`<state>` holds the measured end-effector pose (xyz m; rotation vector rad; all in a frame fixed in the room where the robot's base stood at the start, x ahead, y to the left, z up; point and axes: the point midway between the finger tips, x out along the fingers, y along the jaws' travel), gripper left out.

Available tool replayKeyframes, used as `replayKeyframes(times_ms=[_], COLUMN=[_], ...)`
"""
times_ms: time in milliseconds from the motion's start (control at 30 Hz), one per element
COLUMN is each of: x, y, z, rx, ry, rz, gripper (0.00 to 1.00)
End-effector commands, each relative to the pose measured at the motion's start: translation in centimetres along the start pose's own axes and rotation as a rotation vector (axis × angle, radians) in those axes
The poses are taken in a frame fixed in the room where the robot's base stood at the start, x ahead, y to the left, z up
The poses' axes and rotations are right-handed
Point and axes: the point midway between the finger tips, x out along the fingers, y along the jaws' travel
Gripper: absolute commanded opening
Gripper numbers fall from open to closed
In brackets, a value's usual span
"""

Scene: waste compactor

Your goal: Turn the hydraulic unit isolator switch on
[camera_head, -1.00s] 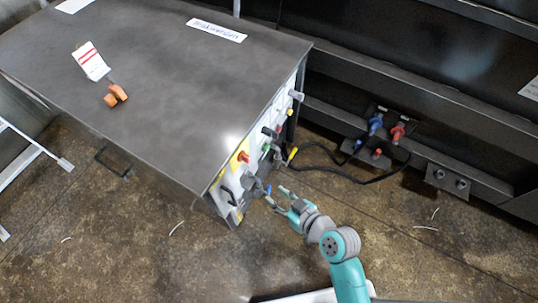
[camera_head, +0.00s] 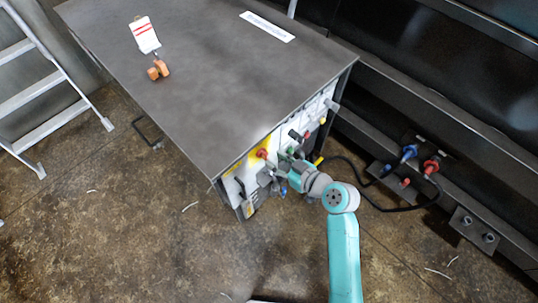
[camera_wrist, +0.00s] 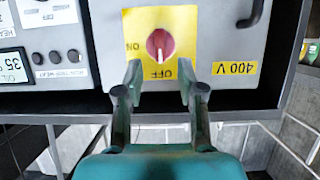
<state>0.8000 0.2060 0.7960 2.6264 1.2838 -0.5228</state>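The isolator switch is a red round knob (camera_wrist: 160,45) on a yellow plate (camera_wrist: 139,19) marked ON at the left and OFF below. A pale line on the knob points down towards OFF. In the head view the red knob (camera_head: 262,153) shows on the end panel of the grey hydraulic unit (camera_head: 200,90). My gripper (camera_wrist: 159,80) is open and empty. Its two fingers point at the panel, one each side of the plate's lower part, with the knob between and just beyond their tips. In the head view my gripper (camera_head: 277,178) is close to the panel, its fingertips partly hard to make out.
A black handle (camera_wrist: 251,14) and a 400 V label (camera_wrist: 234,68) are right of the switch; several buttons (camera_wrist: 55,57) are left. An orange padlock with a tag (camera_head: 158,69) lies on the unit's top. Black hoses (camera_head: 370,195) run to the right. A ladder (camera_head: 40,95) stands left.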

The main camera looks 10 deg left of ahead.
Motion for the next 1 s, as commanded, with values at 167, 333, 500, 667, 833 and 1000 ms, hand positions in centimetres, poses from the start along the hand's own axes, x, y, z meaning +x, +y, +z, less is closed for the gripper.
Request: replayKeyframes(times_ms=[167, 333, 500, 667, 833, 1000], x=[2.7, 4.0, 4.4, 4.3, 4.3, 4.4], y=[0.0, 0.0, 0.0, 0.0, 0.0, 0.0], z=[-0.1, 0.0, 0.0, 0.0, 0.0, 0.0], rx=[-0.001, 0.0, 0.0, 0.0, 0.0, 0.0], ry=[0.0, 0.0, 0.0, 0.0, 0.0, 0.0], rz=[-0.002, 0.0, 0.001, 0.001, 0.001, 0.001], gripper=[0.39, 0.39, 0.39, 0.39, 0.01, 0.0])
